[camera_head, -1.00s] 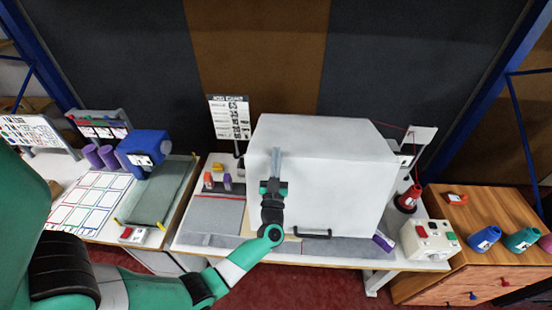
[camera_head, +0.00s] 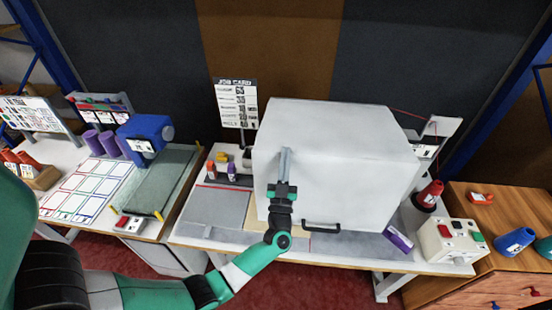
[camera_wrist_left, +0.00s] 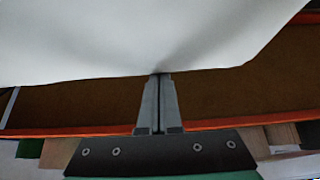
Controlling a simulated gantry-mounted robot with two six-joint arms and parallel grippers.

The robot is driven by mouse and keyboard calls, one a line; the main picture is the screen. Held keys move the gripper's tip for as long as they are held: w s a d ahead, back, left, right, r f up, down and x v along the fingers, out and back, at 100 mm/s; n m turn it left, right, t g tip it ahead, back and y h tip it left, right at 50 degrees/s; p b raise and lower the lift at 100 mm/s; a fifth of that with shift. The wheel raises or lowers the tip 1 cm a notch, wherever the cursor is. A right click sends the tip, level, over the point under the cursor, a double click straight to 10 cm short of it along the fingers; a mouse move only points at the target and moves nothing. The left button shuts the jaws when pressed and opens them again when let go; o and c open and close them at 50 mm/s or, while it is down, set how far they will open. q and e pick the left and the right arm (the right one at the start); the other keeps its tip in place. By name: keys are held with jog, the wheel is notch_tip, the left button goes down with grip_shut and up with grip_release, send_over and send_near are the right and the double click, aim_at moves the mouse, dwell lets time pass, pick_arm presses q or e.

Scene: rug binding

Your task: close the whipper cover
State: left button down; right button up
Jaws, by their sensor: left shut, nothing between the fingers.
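The whipper cover (camera_head: 350,155) is a big white box-shaped hood on the middle table. Its black handle (camera_head: 321,227) is at the lower front edge, close above the table top. What is under the hood is hidden. My left gripper (camera_head: 286,152) is in front of the cover's front face, left of the handle, with its fingers pointing up. In the left wrist view the fingers (camera_wrist_left: 158,80) are shut and empty, with their tips at the edge of a white surface. I cannot tell whether they touch it. My right gripper is not in view.
A control box with buttons (camera_head: 447,241) and a red cone (camera_head: 430,194) stand right of the cover. A purple item (camera_head: 398,239) lies near its right front corner. A job card (camera_head: 237,103) stands behind left. A grey pad (camera_head: 216,207) lies left of the cover.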

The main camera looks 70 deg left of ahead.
pick_arm(q)
notch_tip(320, 180, down, 5)
jog(key=shift+r+b, duration=0.2)
jog(key=shift+b, duration=0.7)
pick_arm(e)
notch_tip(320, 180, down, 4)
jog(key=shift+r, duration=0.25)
pick_arm(q)
notch_tip(320, 180, up, 5)
jog(key=p, duration=0.4)
jog(key=b+v, duration=0.1)
jog(key=v, duration=0.8)
jog(key=shift+d+f, duration=0.2)
jog(key=shift+f, duration=0.15)
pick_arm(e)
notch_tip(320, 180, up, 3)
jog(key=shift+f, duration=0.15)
pick_arm(q)
jog(key=shift+s, duration=0.15)
